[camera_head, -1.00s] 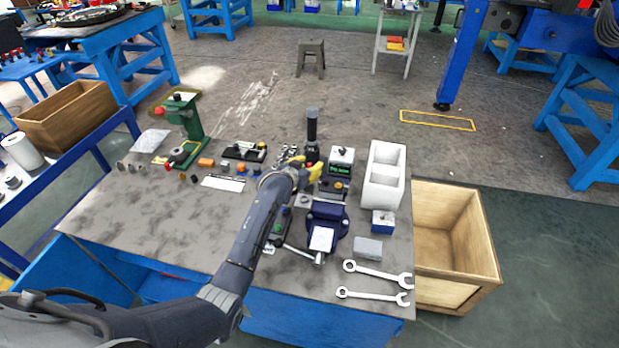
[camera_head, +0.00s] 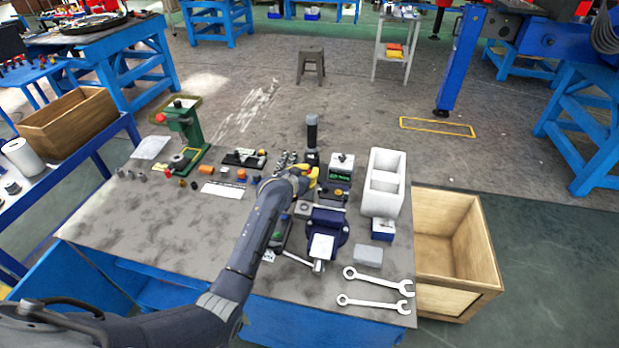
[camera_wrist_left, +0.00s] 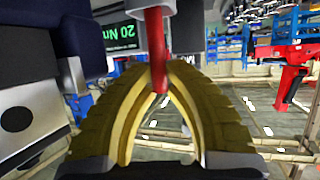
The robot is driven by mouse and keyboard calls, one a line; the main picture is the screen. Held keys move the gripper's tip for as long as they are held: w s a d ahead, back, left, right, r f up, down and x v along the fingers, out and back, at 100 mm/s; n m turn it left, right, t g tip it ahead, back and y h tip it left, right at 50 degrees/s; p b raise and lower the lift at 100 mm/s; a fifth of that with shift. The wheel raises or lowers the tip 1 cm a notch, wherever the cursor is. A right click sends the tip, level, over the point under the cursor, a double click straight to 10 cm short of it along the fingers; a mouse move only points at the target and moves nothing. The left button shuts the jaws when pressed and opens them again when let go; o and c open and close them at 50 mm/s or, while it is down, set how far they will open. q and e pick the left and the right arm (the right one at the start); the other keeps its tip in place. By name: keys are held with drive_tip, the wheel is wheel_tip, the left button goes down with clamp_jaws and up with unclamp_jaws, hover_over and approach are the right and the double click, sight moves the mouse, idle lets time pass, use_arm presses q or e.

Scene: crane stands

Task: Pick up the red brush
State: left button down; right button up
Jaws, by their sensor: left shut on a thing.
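My left gripper (camera_head: 312,178) has yellow fingers and is over the workbench, between the blue vise and the black upright cylinder. In the left wrist view the gripper (camera_wrist_left: 159,80) is shut on a red rod-like part of the red brush (camera_wrist_left: 156,38). This part runs upward between the fingertips, and its lower end shows just below them. The rest of the brush is out of that view or hidden. In the head view the brush is mostly hidden by the hand. My right gripper is not in view.
The blue vise (camera_head: 325,222) stands close to the hand on the right. A green-display box (camera_head: 341,166) and a white divided bin (camera_head: 382,184) stand further right. Two wrenches (camera_head: 378,279) lie at the front right. The left front of the workbench (camera_head: 150,215) is clear.

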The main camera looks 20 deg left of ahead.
use_arm(q)
wheel_tip(320, 180, up, 20)
idle(0.7)
idle(1.5)
idle(0.4)
drive_tip(key=a+f+g, duration=0.2)
drive_tip(key=a+f, duration=0.1)
drive_tip(key=f, duration=0.3)
drive_tip(key=w+a+f+g, duration=0.1)
drive_tip(key=a+f+g, duration=0.1)
drive_tip(key=a+f, duration=0.2)
wheel_tip(320, 180, down, 2)
drive_tip(key=shift+w+f+n, duration=0.1)
drive_tip(key=shift+w+n, duration=0.1)
drive_tip(key=shift+n, duration=0.1)
drive_tip(key=shift+f, duration=2.85)
